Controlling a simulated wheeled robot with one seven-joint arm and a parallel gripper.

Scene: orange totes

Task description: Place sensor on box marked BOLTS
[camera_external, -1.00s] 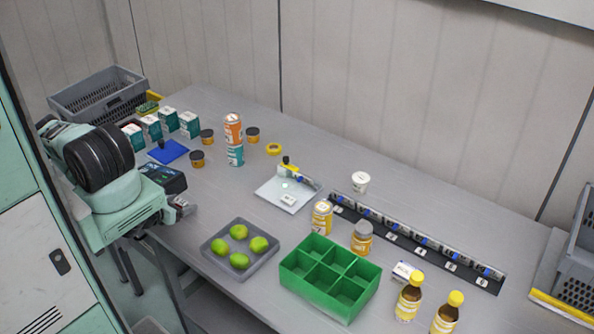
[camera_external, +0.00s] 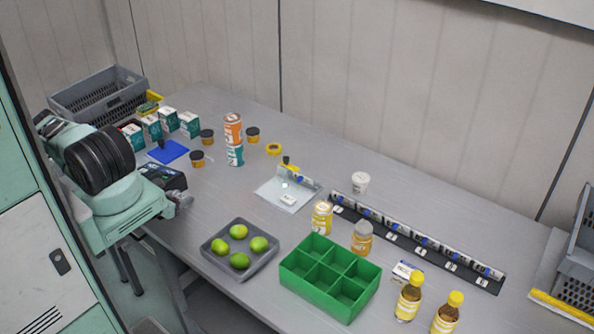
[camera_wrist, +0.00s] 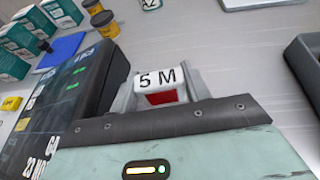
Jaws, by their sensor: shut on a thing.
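My gripper (camera_external: 183,198) is low at the table's left front edge, beside a dark device. In the wrist view my gripper (camera_wrist: 160,82) is shut on a small white and red piece (camera_wrist: 158,97) marked "5 M". I cannot tell from its look whether this is the sensor. In the external view the fingers and arm hide it. No label reading BOLTS is legible. Several teal and white boxes (camera_external: 170,120) stand at the back left, also in the wrist view (camera_wrist: 30,35). A small white and blue box (camera_external: 406,272) lies behind the brown bottles.
The dark device (camera_wrist: 82,75) with green lights is close left of my gripper. A grey tray of limes (camera_external: 216,262) and a green divided tray (camera_external: 324,315) are to the right. Stacked cans (camera_external: 234,140) stand farther back. Open table lies between the gripper and the cans.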

